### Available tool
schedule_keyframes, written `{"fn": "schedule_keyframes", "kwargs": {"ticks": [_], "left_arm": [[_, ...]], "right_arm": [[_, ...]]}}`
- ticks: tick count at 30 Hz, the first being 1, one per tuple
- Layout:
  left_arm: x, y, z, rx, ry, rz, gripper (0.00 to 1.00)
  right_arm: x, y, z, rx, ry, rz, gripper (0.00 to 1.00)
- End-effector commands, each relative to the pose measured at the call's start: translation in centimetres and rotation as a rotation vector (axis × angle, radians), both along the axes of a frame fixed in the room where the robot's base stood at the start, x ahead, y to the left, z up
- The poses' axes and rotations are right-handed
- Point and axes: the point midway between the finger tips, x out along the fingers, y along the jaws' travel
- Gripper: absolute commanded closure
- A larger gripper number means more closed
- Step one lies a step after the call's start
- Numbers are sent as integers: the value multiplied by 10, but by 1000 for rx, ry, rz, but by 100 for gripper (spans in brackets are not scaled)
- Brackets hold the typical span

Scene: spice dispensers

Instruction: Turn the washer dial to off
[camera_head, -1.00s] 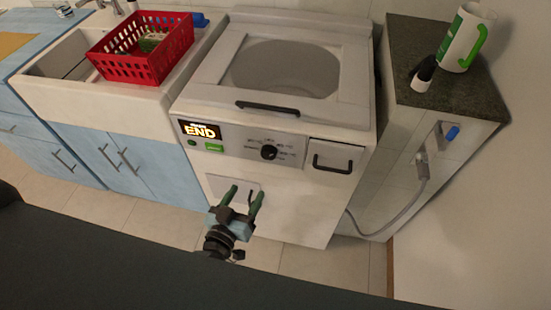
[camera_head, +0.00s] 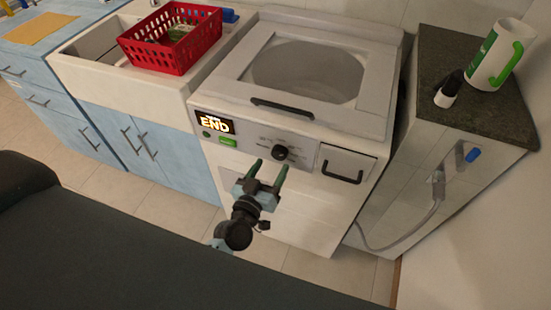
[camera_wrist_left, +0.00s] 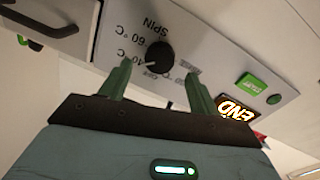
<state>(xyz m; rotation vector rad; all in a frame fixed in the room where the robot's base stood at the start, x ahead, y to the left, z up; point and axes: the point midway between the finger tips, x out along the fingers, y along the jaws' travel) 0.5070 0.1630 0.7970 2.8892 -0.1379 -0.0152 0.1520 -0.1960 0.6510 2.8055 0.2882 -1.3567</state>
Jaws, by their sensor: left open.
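The washer (camera_head: 300,215) is a white top-loading machine with a grey control panel. Its black round dial (camera_head: 281,153) sits mid-panel; in the left wrist view the dial (camera_wrist_left: 159,56) shows a white pointer mark, with labels such as SPIN and 60 °C around it. The lit display (camera_head: 214,125) reads END, above a green button (camera_head: 228,141). My left gripper (camera_head: 267,172) is open and empty, just below and in front of the dial. In the left wrist view its green fingertips (camera_wrist_left: 160,75) lie on either side below the dial, apart from it. My right gripper is not in view.
A black handle (camera_head: 282,108) juts from the washer lid, and a drawer with a handle (camera_head: 343,175) is right of the dial. A red basket (camera_head: 170,45) stands on the sink at left.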

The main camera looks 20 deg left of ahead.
Motion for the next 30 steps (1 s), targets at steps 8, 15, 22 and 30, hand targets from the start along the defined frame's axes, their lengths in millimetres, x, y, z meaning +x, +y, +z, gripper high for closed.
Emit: {"fn": "schedule_keyframes", "kwargs": {"ticks": [8,15,22,30], "left_arm": [[33,-3,-1,0,1,-1,38],[39,-4,0,-1,1,-1,38],[39,-4,-1,0,2,0,47],[39,-4,-1,0,2,0,83]], "right_arm": [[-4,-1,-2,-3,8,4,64],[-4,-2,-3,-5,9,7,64],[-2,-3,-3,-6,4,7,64],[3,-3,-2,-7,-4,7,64]]}}
